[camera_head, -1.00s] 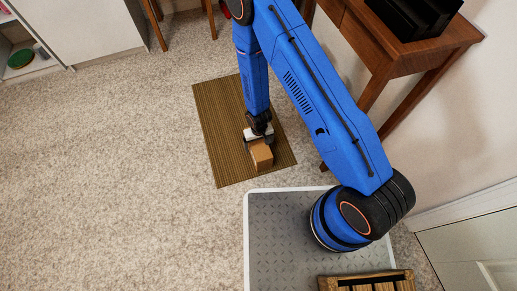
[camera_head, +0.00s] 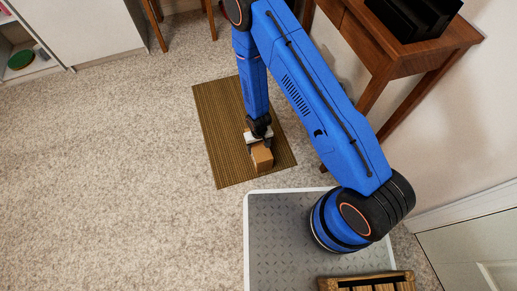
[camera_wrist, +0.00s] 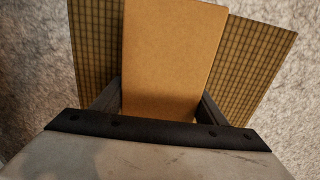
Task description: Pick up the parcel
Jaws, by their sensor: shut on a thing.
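The parcel (camera_head: 262,157) is a small brown cardboard box over the striped brown mat (camera_head: 225,130). In the wrist view the parcel (camera_wrist: 172,55) fills the upper middle, with the mat (camera_wrist: 255,62) behind it. My gripper (camera_head: 260,143) points down at the parcel's far end. In the wrist view my gripper (camera_wrist: 160,105) has one dark finger on each side of the parcel and is shut on it. The fingertips are partly hidden. I cannot tell whether the parcel touches the mat or hangs just above it.
A wooden desk (camera_head: 455,37) with a black object (camera_head: 415,18) stands at the right. A white cabinet (camera_head: 85,28) and open shelf (camera_head: 30,62) are at the upper left. A wooden crate (camera_head: 365,284) is at the bottom right. The carpet (camera_head: 120,170) at left is clear.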

